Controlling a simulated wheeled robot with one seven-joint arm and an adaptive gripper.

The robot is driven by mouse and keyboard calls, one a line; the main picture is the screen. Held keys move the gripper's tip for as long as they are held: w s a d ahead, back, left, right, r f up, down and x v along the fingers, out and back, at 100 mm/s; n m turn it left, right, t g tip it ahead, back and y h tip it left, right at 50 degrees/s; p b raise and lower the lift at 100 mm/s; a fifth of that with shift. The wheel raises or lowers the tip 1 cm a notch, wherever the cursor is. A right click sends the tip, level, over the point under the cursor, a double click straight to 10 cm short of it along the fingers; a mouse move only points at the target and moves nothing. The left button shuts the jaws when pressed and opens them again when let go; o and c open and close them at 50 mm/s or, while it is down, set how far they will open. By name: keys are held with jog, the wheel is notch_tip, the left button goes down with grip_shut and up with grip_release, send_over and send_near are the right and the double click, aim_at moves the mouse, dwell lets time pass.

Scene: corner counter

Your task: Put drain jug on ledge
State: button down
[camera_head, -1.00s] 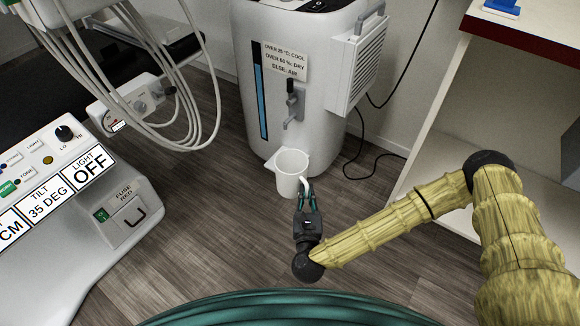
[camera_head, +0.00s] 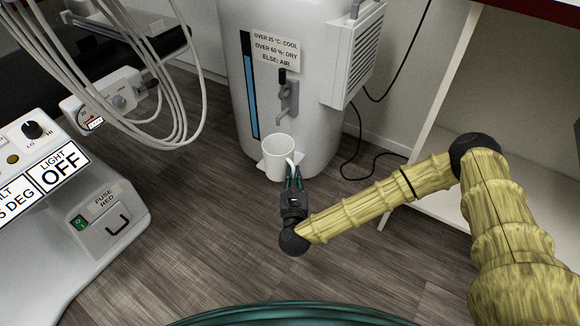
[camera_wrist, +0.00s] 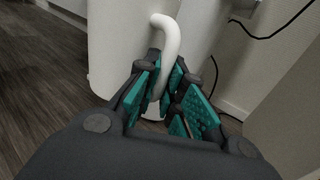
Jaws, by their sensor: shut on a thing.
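The drain jug is a white, open-topped mug (camera_head: 277,160) in the head view. It is upright, at the small white ledge (camera_head: 260,168) that juts from the foot of the white machine. Whether it rests on the ledge or hovers just above cannot be told. My gripper (camera_head: 293,182) is shut on the jug's curved handle, on the near right side. In the wrist view the jug's white wall (camera_wrist: 112,55) and handle stand between and beyond the teal finger pads of my gripper (camera_wrist: 172,85). The jug's base and most of the ledge are hidden.
The white machine (camera_head: 275,90) stands behind the jug, with a spout lever (camera_head: 286,105) above it. A control console (camera_head: 90,220) is at left, with hanging hoses (camera_head: 165,120) above. A black cable (camera_head: 360,150) runs at right. The floor between is clear.

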jog(key=w+f+b, duration=0.3)
jog(key=w+b, duration=0.1)
jog(key=w, duration=0.4)
jog(key=shift+w+d+f+b, duration=0.15)
jog(key=shift+w+f+b, duration=0.1)
jog(key=shift+w+b, duration=0.15)
jog(key=shift+f, duration=0.15)
jog(key=c, duration=1.5)
grip_release()
jog(key=shift+c, duration=0.2)
jog(key=shift+s+r+p, duration=0.2)
jog(key=shift+s+p, duration=0.1)
jog(key=s+p, duration=0.4)
jog(key=s, duration=0.7)
jog(key=shift+s+a+p, duration=0.2)
jog(key=shift+a+p, duration=0.1)
jog(key=shift+a+f, duration=0.1)
